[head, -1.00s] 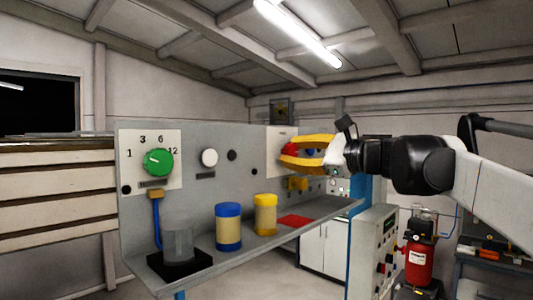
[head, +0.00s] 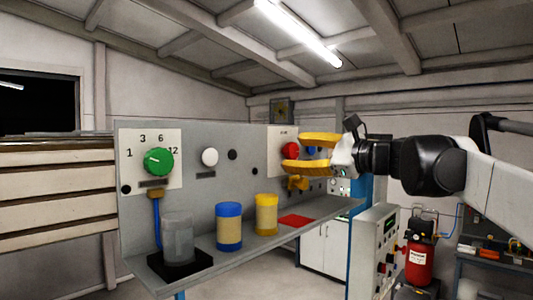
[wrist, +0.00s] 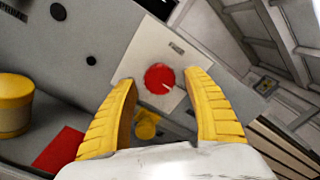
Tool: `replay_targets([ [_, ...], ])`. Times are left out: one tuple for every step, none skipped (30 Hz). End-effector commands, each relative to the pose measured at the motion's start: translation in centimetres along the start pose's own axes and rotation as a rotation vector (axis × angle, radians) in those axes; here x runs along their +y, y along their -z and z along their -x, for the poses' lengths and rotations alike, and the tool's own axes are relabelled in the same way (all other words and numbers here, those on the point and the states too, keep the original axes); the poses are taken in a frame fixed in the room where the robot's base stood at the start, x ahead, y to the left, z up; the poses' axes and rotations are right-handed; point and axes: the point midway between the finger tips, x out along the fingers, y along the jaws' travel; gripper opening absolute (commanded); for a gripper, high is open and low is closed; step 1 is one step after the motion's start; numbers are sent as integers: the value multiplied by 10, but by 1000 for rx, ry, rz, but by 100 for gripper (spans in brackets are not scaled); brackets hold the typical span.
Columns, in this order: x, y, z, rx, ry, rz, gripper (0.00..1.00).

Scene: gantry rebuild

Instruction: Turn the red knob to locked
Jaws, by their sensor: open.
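The red knob (head: 290,149) sits on a pale square plate (head: 277,141) at the right end of the grey panel. In the wrist view the red knob (wrist: 160,78) shows whole, with a short white mark toward its lower right. The plate's small label (wrist: 176,47) is too small to read. My gripper (head: 302,152) has yellow fingers, spread open and empty. In the wrist view my gripper (wrist: 167,82) has one finger on each side of the knob in the picture. The knob appears beyond the fingertips, apart from them.
A yellow fitting (head: 297,183) sticks out below the knob. A green knob (head: 159,161) is on the panel's left. The shelf (head: 262,237) holds a clear beaker (head: 178,238), a blue-lidded jar (head: 229,226), a yellow-lidded jar (head: 266,214) and a red mat (head: 295,220).

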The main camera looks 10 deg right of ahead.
Motion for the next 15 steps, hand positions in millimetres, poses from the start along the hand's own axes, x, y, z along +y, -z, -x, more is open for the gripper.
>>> replay_targets([
  [-1, 1, 11, 3, 3, 0, 59],
  [0, 1, 17, 3, 3, 0, 59],
  [-1, 1, 27, 4, 4, 0, 59],
  [-1, 1, 34, 4, 4, 0, 59],
  [-1, 1, 41, 5, 4, 0, 59],
  [-1, 1, 50, 4, 4, 0, 59],
  [-1, 2, 57, 5, 4, 0, 59],
  [-1, 1, 63, 4, 4, 0, 59],
  [-1, 2, 71, 4, 4, 0, 59],
  [-1, 1, 77, 4, 3, 0, 59],
  [-1, 2, 82, 4, 4, 0, 59],
  [-1, 2, 88, 3, 3, 0, 59],
  [-1, 1, 91, 3, 2, 0, 59],
  [-1, 1, 95, 3, 3, 0, 59],
  [-1, 1, 98, 3, 2, 0, 59],
])
